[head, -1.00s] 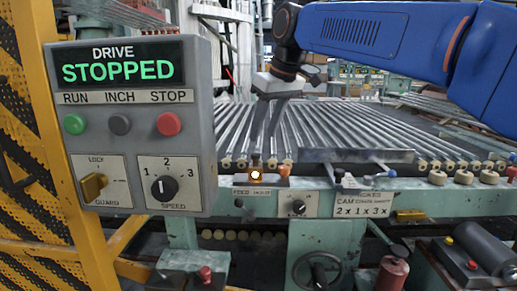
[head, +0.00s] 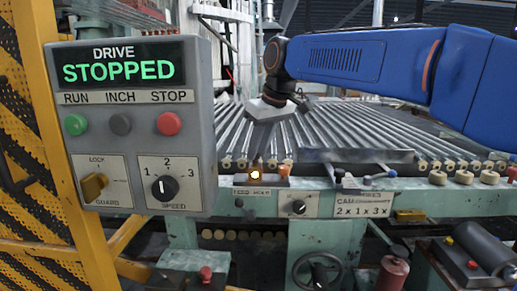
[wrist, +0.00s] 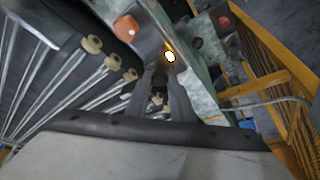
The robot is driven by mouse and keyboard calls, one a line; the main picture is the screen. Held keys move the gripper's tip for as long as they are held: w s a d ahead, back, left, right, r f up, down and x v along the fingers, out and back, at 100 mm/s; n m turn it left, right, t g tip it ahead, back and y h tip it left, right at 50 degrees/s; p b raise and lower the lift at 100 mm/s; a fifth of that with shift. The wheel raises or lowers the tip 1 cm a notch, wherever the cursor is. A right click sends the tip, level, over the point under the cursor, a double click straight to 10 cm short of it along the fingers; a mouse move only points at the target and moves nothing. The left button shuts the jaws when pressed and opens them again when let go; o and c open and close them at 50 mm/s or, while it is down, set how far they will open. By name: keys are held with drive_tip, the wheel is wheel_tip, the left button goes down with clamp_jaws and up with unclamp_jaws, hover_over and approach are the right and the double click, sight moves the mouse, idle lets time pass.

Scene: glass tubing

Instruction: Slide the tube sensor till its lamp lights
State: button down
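A glowing orange-white lamp (head: 255,175) sits on a small fitting on the green front rail, just left of an orange knob (head: 284,170). In the wrist view the same lit lamp (wrist: 170,57) lies just beyond the fingertips. I cannot clearly make out the sensor's body behind the fingers. My gripper (head: 258,158) points down at the rail, directly behind and above the lamp. In the wrist view the two dark fingers (wrist: 158,72) come close together at the tips; whether they close on anything is hidden.
A bed of glass tubes (head: 340,125) on cream rollers runs behind the rail. A grey control box (head: 135,130) reading STOPPED stands at left beside a yellow guard (head: 25,120). A metal plate (head: 358,158) and a speed-like dial (head: 298,207) are right of the lamp.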

drive_tip(key=shift+a, duration=0.35)
drive_tip(key=c, duration=1.5)
unclamp_jaws()
drive_tip(key=shift+w, duration=0.1)
drive_tip(key=shift+c, duration=0.2)
drive_tip(key=shift+r, duration=0.1)
drive_tip(key=v, duration=1.7)
drive_tip(key=shift+d, duration=0.2)
drive_tip(key=s+d+f+m+t+h, duration=0.1)
drive_tip(key=s+d+f+m, duration=0.1)
drive_tip(key=s+d+f, duration=0.5)
drive_tip(key=s+d+f+m, duration=0.3)
drive_tip(key=s+d+f, duration=0.1)
drive_tip(key=d+f, duration=0.55)
drive_tip(key=s+d+f+m, duration=0.1)
drive_tip(key=s+d+f, duration=0.2)
drive_tip(key=s+f, duration=0.2)
drive_tip(key=s+d+f+m+h, duration=0.1)
drive_tip(key=s+d+f, duration=0.2)
drive_tip(key=f, duration=0.8)
drive_tip(key=s+d+f+m+h, duration=0.1)
drive_tip(key=s+d+f, duration=0.2)
drive_tip(key=s+f, duration=0.3)
wheel_tip(320, 180, down, 3)
drive_tip(key=shift+s+r+m+t, duration=0.15)
drive_tip(key=shift+s+m+t, duration=0.15)
drive_tip(key=shift+s, duration=0.1)
